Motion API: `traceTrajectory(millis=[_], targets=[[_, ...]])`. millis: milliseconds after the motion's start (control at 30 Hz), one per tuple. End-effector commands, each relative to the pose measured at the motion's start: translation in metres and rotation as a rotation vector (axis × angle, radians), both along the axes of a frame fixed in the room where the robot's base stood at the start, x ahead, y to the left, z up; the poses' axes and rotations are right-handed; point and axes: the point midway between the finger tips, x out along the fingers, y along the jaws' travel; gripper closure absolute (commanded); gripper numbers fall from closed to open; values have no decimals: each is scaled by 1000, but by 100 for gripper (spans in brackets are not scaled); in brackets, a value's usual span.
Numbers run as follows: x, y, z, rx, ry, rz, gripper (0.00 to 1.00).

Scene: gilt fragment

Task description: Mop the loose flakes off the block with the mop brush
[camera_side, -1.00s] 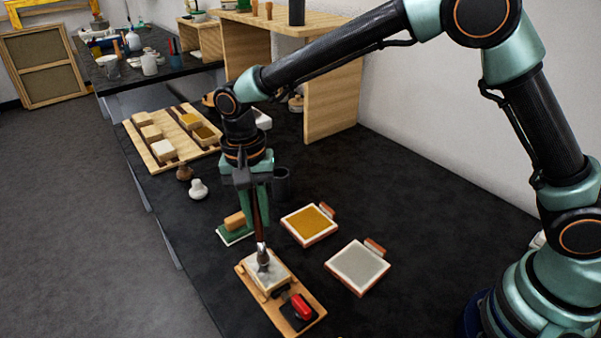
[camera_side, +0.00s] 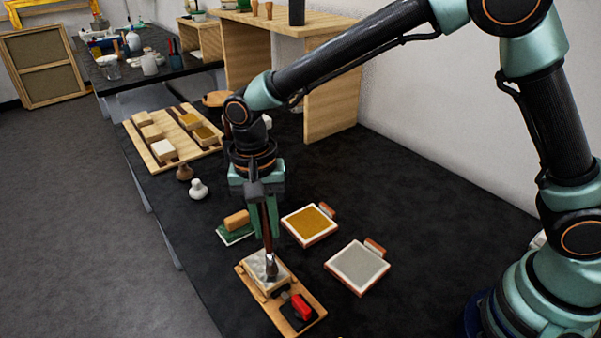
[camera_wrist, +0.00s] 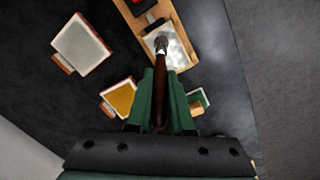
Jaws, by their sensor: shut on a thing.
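My gripper (camera_side: 264,217) points down and is shut on the mop brush (camera_side: 267,228), whose brown handle and metal ferrule hang below the fingers. In the wrist view the brush (camera_wrist: 160,85) runs from between the green fingers (camera_wrist: 157,100) to the block. The block (camera_side: 258,280) has a pale, mottled grey-white top and sits on a wooden board (camera_side: 318,312). The brush tip is at the block's top, toward its right side in the side view; whether it touches cannot be told. Separate loose flakes are too small to make out.
A red-handled clamp (camera_side: 301,306) is on the board beside the block. A gold-topped tray (camera_side: 310,223) and a grey-topped tray (camera_side: 358,267) lie to the right. A green pad with a wooden block (camera_side: 236,224) lies behind. A wooden rack (camera_side: 165,133) stands farther back.

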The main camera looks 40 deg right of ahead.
Motion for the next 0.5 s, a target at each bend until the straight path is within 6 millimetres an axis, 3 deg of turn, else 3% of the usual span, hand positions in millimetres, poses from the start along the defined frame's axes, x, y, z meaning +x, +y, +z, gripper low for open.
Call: traceTrajectory(millis=[233,500], targets=[[21,-1,-3,1,0,-2,100],[30,-1,-3,3,0,-2,100]])
